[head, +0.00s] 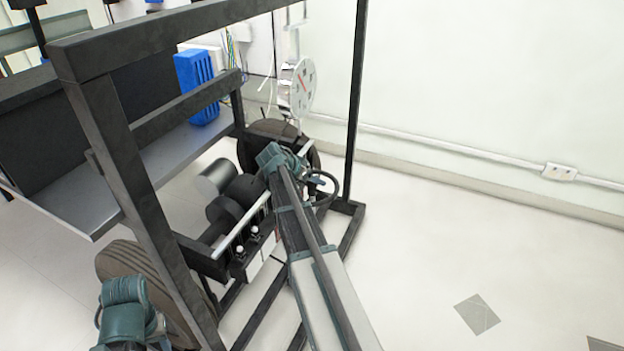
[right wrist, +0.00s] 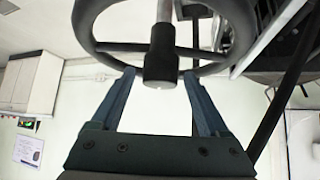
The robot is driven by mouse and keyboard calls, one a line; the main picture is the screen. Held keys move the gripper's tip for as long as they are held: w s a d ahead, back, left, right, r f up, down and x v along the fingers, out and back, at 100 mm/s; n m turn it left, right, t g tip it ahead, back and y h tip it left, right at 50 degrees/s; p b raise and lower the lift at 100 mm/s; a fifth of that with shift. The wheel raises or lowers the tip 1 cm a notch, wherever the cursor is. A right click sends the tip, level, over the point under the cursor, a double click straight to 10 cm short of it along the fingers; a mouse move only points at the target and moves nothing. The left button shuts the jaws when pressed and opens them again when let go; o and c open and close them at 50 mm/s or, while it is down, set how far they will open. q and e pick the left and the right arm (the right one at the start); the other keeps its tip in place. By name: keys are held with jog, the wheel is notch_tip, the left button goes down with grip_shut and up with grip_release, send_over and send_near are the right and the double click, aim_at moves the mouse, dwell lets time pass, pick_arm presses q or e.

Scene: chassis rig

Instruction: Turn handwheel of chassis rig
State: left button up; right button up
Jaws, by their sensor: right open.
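The handwheel (right wrist: 108,47) shows at the top of the right wrist view as a dark ring with a crossbar, cut off by the frame's top edge. A dark cylinder (right wrist: 160,58) on a pale shaft stands in front of its middle. My right gripper (right wrist: 159,73) is open, with one blue-grey finger on each side of the cylinder and the tips near the wheel's lower rim. I cannot tell if they touch it. In the head view my right arm reaches into the rig, and its gripper and the handwheel cannot be made out clearly. My left gripper is out of view; only a left arm joint shows.
The dark rig frame (head: 122,150) has a tall post (head: 357,100) right of my right arm. A tyre (head: 140,270), a shelf (head: 170,165) with a blue crate (head: 196,86) and a round gauge (head: 297,90) are around. The floor at right is clear.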

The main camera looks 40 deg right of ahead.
grip_shut()
dwell(1.3)
